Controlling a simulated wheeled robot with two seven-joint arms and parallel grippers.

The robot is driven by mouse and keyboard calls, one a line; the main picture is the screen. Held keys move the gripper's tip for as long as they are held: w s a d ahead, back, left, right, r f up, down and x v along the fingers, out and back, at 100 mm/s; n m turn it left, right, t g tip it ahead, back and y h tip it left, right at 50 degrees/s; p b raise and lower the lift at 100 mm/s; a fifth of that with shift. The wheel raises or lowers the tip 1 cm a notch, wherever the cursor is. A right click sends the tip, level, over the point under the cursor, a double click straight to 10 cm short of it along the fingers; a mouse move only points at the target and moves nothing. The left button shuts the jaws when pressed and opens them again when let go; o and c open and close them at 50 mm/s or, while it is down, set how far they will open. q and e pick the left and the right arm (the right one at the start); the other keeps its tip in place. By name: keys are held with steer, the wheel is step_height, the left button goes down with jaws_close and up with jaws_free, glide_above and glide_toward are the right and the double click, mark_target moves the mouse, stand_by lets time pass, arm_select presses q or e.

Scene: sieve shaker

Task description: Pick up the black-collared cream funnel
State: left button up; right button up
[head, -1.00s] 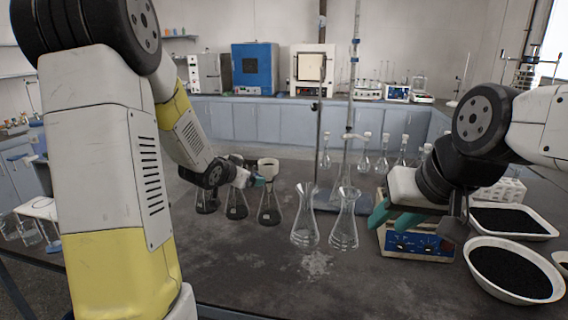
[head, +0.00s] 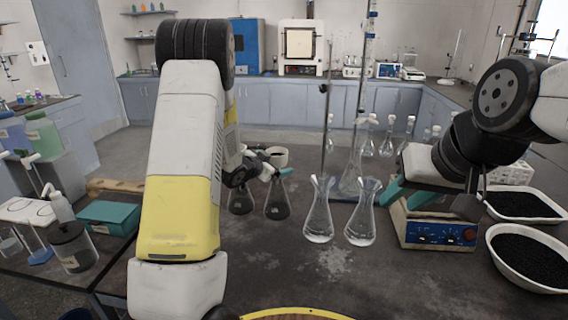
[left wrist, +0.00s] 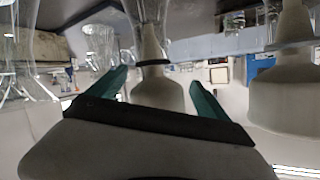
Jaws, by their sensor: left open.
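The black-collared cream funnel (left wrist: 158,92) is in the left wrist view, between the teal fingers of my left gripper (left wrist: 160,92). Its dark collar sits at its narrow end, and its stem points into a clear glass neck. The fingers stand apart on both sides with gaps to the funnel. In the head view a cream funnel (head: 277,154) sits on a dark-bottomed flask (head: 278,198), beside my left gripper (head: 280,172); its collar is not clear there. My right gripper (head: 393,185) is open, its teal fingers apart and empty near the hotplate.
Another cream funnel (left wrist: 285,95) is close on the right in the left wrist view. Clear flasks (head: 319,212) stand in front of a burette stand (head: 325,120). A hotplate (head: 440,235) and a tray of black grains (head: 530,258) are at right. The front middle table is bare.

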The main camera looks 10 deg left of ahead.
arm_select(q)
steer(key=x, duration=0.3)
steer(key=shift+w, duration=0.15)
steer(key=shift+c, duration=0.4)
steer(key=c, duration=1.4)
steer(key=shift+c, duration=0.3)
